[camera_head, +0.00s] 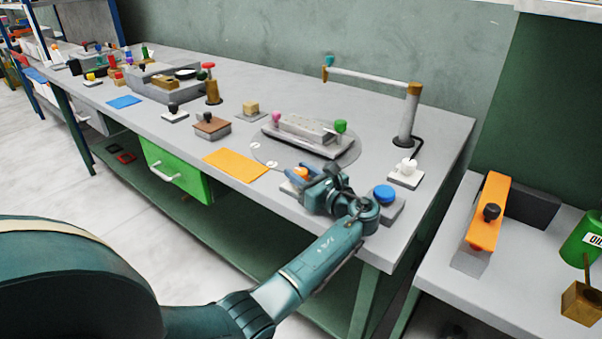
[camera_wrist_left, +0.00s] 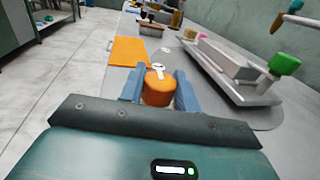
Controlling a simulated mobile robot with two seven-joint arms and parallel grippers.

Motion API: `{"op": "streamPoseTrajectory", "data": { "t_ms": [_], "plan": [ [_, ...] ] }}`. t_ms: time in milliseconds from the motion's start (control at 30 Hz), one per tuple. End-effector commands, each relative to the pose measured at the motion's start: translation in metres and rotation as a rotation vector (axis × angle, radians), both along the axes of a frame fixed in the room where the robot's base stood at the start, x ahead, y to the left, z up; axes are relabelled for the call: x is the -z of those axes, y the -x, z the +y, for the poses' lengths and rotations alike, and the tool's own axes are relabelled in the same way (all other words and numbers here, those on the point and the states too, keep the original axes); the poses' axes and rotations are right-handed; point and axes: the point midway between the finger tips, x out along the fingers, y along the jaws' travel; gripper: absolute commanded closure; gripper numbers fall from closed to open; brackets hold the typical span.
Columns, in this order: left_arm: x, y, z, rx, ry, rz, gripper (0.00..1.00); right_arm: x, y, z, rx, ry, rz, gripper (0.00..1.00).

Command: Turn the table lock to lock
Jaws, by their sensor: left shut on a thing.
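The table lock is an orange round knob with a white pointer mark on top. In the left wrist view the orange knob (camera_wrist_left: 158,88) sits between the two blue fingers. My left gripper (camera_wrist_left: 159,90) is shut on it. In the head view the knob (camera_head: 299,174) shows beside my left gripper (camera_head: 308,183), partly hidden by it. A round turntable plate (camera_head: 262,150) lies just behind, with a long grey mould (camera_head: 308,133) on it. White marks (camera_head: 271,165) show on the plate near the knob. My right gripper is not in view.
A blue button (camera_head: 384,194) stands to the right of my left gripper. An orange sheet (camera_head: 236,165) lies to the left. A green drawer (camera_head: 176,172) is under the bench.

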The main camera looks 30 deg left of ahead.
Motion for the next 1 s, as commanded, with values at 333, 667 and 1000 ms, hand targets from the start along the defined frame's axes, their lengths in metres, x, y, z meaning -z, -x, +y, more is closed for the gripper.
{"op": "streamPoseTrajectory", "data": {
  "t_ms": [333,667,1000],
  "plan": [
    [0.0007,0.0001,0.0004,-0.039,0.002,0.001,0.91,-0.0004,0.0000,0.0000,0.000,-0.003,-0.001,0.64],
    [0.0009,0.0002,0.0009,-0.039,0.003,0.001,0.63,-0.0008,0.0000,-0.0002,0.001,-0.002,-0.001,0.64],
    [0.0005,0.0001,0.0007,-0.038,0.001,0.000,0.47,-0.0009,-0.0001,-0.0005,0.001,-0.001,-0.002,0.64]
  ]
}}
